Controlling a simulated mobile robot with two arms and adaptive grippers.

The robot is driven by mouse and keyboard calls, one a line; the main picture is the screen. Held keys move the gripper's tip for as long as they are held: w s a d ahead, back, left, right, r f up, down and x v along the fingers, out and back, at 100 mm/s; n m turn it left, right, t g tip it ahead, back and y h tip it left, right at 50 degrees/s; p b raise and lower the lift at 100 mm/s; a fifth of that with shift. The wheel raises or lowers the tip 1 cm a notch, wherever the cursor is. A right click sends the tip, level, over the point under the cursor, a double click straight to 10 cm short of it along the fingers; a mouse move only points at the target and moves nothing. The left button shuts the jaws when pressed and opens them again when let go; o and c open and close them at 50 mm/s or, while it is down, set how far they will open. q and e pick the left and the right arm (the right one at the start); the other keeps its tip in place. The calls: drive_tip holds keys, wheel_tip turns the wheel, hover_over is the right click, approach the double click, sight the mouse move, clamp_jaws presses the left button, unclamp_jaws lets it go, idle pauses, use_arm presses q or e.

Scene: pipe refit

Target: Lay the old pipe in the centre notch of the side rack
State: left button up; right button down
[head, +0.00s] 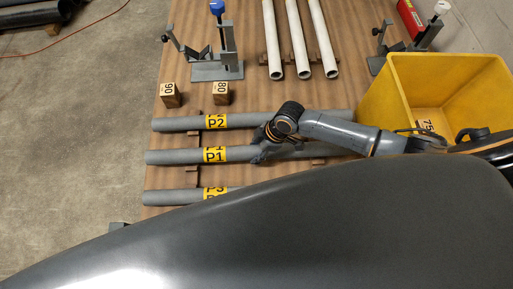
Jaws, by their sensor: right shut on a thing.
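A grey pipe with a yellow P1 label (180,157) lies between two similar grey pipes, one labelled P2 (180,124) and one labelled P3 (172,197). Which one the task calls old is not marked. My right gripper (262,152) comes in from the right and is shut on the P1 pipe, just right of its label. Small brown wooden pieces of a rack (193,170) show between the pipes. I cannot tell whether the P1 pipe rests in the centre notch or sits slightly above it. My left gripper is not in view.
A yellow bin (375,97) with a block marked 75 inside stands at right. Three white pipes (297,35), blocks marked 90 (170,97) and 80 (221,95), and a clamp stand (217,70) are further back. A dark grey surface covers the front and hides part of P3.

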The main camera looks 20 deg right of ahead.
drive_tip(key=shift+f, duration=0.4)
drive_tip(key=shift+f, duration=0.3)
idle(0.6)
drive_tip(key=c, duration=0.6)
unclamp_jaws()
drive_tip(key=v, duration=1.2)
